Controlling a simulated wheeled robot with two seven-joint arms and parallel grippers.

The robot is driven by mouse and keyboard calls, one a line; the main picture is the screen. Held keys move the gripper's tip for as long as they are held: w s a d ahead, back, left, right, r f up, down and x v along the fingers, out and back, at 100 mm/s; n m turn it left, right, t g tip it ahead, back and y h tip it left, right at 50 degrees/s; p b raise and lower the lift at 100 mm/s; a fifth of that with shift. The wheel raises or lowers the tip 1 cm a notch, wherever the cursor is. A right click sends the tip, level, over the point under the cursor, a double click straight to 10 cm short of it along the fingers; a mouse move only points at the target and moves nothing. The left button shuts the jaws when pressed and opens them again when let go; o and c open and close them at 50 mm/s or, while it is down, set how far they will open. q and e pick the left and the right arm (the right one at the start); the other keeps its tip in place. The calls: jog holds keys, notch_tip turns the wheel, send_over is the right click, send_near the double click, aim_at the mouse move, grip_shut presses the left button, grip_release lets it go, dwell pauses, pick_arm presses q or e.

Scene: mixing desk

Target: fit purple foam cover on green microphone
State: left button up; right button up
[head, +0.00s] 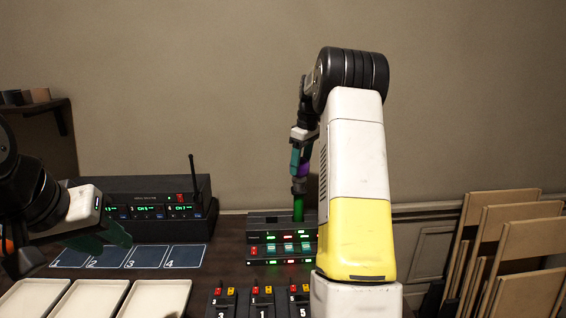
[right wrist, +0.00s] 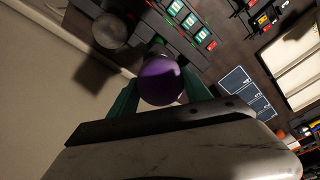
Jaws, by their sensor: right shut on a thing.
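The purple foam cover (head: 304,169) is held between the teal fingers of my right gripper (head: 300,160), which points down and is shut on it. In the right wrist view the cover shows as a purple ball (right wrist: 161,80) between the fingertips. The green microphone (head: 298,208) stands upright in a charging dock, its grey head (head: 299,186) just below the cover. Whether cover and head touch, I cannot tell.
The dock (head: 262,222) has lit displays. A black receiver (head: 150,193) with an antenna stands behind a mat numbered 1 to 4 (head: 147,257). Pale trays (head: 92,300) and bodypacks (head: 262,302) are at the front. Wooden folding chairs (head: 515,240) lean at the right.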

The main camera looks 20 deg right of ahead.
aim_at(300, 175)
jog(key=shift+f, duration=2.3)
jog(key=o, duration=1.8)
jog(key=shift+c, duration=0.2)
jog(key=shift+r, duration=0.1)
jog(key=shift+r, duration=3.45)
